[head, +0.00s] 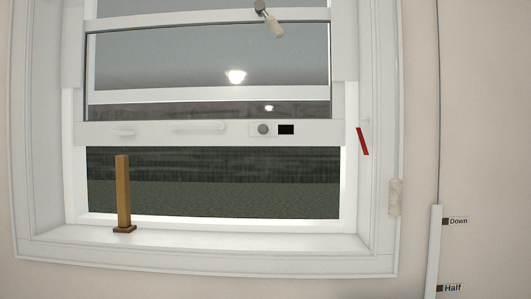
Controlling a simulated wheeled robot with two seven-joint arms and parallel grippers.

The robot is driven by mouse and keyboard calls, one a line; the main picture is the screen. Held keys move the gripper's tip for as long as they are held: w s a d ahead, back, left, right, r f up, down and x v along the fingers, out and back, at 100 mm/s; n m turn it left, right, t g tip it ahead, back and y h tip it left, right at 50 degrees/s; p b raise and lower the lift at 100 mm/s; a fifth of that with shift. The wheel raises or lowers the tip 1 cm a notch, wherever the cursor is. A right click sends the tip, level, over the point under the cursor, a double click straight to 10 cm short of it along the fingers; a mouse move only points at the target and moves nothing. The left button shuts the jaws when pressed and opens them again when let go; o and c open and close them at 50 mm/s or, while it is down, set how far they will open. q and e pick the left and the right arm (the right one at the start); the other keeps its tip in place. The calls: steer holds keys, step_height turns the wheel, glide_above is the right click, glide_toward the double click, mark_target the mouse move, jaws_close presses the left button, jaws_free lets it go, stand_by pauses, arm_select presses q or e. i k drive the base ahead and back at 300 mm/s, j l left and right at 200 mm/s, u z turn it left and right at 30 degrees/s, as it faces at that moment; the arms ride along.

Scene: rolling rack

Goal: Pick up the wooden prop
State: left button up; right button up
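The wooden prop (123,192) is a brown upright post on a small dark square foot. It stands on the left part of the white window sill (220,252), in front of the window opening. Its top is a little below the bottom rail of the raised sash (200,133); I cannot tell whether they touch. Neither of my grippers shows in the head view.
The sash rail carries a grey knob (263,129) and a small black panel (286,129). A red strip (363,141) is on the right frame. A white vertical bar (436,250) with labels "Down" and "Half" is at the right. The sill right of the prop is clear.

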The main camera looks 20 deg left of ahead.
mark_target(123, 188)
steer(key=u, duration=1.35)
